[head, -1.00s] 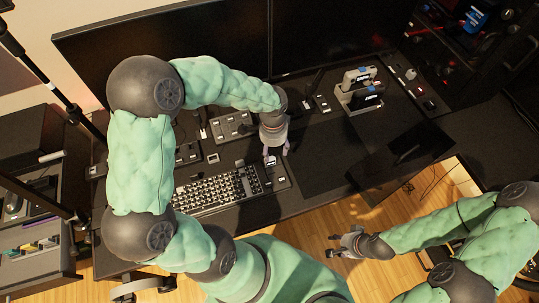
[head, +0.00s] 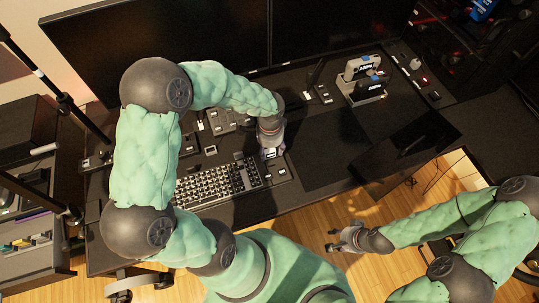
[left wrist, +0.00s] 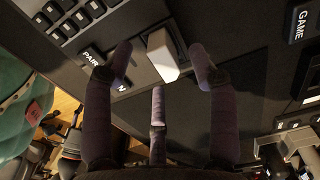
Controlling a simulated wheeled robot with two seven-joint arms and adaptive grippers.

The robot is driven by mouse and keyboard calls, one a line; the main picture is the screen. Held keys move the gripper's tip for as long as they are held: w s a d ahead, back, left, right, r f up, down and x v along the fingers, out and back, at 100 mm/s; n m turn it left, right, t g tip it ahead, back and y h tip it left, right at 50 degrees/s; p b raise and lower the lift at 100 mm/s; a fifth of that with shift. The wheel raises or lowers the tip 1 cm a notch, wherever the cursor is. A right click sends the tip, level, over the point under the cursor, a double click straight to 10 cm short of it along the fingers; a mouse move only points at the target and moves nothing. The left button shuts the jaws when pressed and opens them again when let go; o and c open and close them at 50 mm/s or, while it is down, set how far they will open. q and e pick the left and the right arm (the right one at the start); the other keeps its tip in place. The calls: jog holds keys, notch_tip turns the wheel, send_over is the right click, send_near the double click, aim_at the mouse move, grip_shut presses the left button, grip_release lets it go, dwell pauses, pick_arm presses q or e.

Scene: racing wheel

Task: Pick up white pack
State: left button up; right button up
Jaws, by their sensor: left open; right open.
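The white pack (left wrist: 163,54) is a small pale block in the left wrist view, standing out from the dark desk surface. My left gripper (left wrist: 160,66) is open, with a finger on each side of the pack and a third finger below it. A gap shows on either side, so the fingers are not shut on it. In the head view my left gripper (head: 271,153) is low over the desk, just right of the keyboard, and mostly hides the pack. My right gripper (head: 338,241) is open and empty, over the wooden floor in front of the desk.
A black keyboard (head: 217,186) lies left of my left gripper. Large dark monitors (head: 155,45) line the back. A black mat (head: 335,152) right of the gripper is clear.

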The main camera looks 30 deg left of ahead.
pick_arm(q)
notch_tip(320, 180, down, 2)
jog(key=shift+f, duration=0.15)
grip_shut()
